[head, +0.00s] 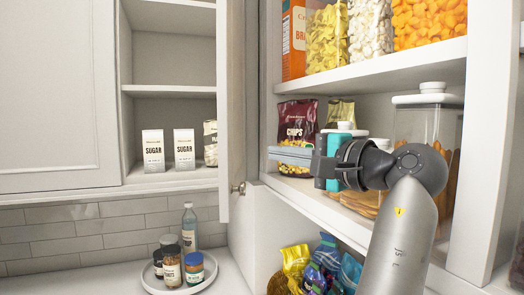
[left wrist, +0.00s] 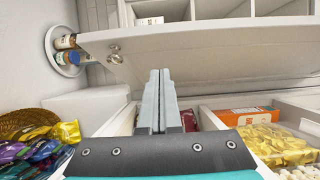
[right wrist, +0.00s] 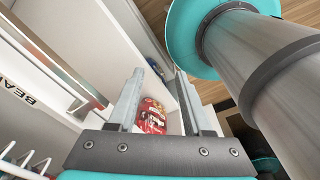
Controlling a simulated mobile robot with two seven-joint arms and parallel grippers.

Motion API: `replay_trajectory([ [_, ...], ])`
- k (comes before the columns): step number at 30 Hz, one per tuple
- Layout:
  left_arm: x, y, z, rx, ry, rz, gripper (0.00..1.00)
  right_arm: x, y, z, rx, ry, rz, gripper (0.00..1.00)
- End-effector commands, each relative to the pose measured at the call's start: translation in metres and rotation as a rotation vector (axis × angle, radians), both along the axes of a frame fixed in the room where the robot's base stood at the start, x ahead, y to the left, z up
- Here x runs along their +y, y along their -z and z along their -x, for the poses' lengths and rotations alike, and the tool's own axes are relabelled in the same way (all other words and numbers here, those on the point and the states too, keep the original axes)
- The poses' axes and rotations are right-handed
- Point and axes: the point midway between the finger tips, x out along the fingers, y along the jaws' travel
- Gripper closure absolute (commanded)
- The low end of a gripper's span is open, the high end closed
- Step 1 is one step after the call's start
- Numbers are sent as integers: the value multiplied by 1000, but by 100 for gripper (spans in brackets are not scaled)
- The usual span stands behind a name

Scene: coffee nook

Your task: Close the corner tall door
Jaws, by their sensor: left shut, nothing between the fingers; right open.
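The corner tall door (head: 231,110) is white and stands open, nearly edge-on in the head view, between the corner cabinet and the pantry shelves. Its small knob (head: 238,188) is near the lower edge. In the left wrist view the door (left wrist: 220,55) spans the width beyond the fingertips, with its knob (left wrist: 115,52) at left. My left gripper (head: 272,154) is shut and empty in front of the pantry shelf, right of the door; I cannot tell whether it touches the door. My right gripper (right wrist: 158,85) is open and appears only in the right wrist view.
Pantry shelves (head: 370,72) hold snack bags, jars and a chips bag (head: 297,118). Sugar packs (head: 153,150) stand inside the corner cabinet. A round tray (head: 180,291) with jars and a bottle is on the counter below.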

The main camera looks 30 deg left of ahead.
Motion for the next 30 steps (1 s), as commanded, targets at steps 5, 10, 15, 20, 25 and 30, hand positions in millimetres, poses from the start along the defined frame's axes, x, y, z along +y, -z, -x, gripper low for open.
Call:
replay_trajectory([
  [5, 16, -2, -4, 2, -5, 2, 100, 0, -4, 1, 1, 0, 0, 50],
  [10, 44, -2, -13, 2, -4, 0, 100, 0, -12, 2, 3, 0, 1, 50],
  [15, 72, -3, -22, 1, -5, -3, 100, 0, -20, 4, 6, 0, 0, 50],
  [20, 88, -2, -28, 1, -2, -3, 100, 0, -23, 4, 7, -1, 1, 50],
  [25, 94, -1, -30, 0, -2, -2, 100, 0, -24, 5, 7, -1, 1, 50],
  [30, 94, 0, -30, 1, -1, -1, 100, 0, -24, 5, 7, -1, 0, 50],
])
